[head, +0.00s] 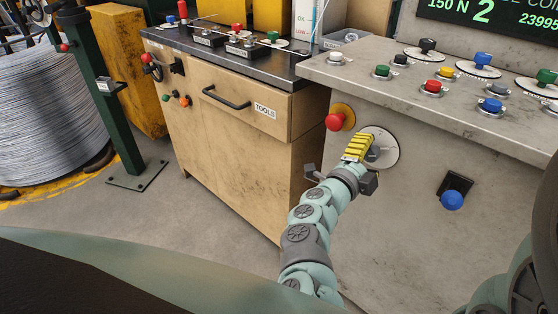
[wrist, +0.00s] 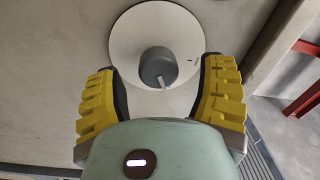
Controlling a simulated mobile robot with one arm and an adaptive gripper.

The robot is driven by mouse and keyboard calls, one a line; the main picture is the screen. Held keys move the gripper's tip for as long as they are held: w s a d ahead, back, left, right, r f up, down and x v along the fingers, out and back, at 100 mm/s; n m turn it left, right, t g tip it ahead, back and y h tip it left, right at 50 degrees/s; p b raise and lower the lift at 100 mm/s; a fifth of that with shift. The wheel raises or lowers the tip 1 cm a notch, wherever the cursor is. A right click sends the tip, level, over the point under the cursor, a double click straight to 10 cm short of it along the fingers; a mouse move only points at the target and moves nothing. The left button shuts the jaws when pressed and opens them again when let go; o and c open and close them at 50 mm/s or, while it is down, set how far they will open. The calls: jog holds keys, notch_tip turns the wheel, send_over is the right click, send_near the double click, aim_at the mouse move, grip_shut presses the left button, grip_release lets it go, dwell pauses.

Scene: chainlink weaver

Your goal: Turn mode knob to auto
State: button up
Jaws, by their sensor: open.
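In the head view the white plate (head: 388,148) is partly covered by my gripper (head: 358,148). In the wrist view my gripper (wrist: 160,95) is open, with one yellow ribbed finger on each side of the knob and a gap to both. I cannot tell how far the fingertips are from the plate. No mode labels are readable.
A red mushroom button (head: 334,122) on a yellow disc is just left of the plate. A blue ball-ended lever (head: 452,200) is to the lower right. The console top (head: 400,80) overhangs above with several coloured buttons. A wooden tool cabinet (head: 240,150) stands at left.

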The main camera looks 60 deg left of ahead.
jog(key=v, duration=1)
jog(key=shift+s+d, duration=0.15)
jog(key=shift+s, duration=0.05)
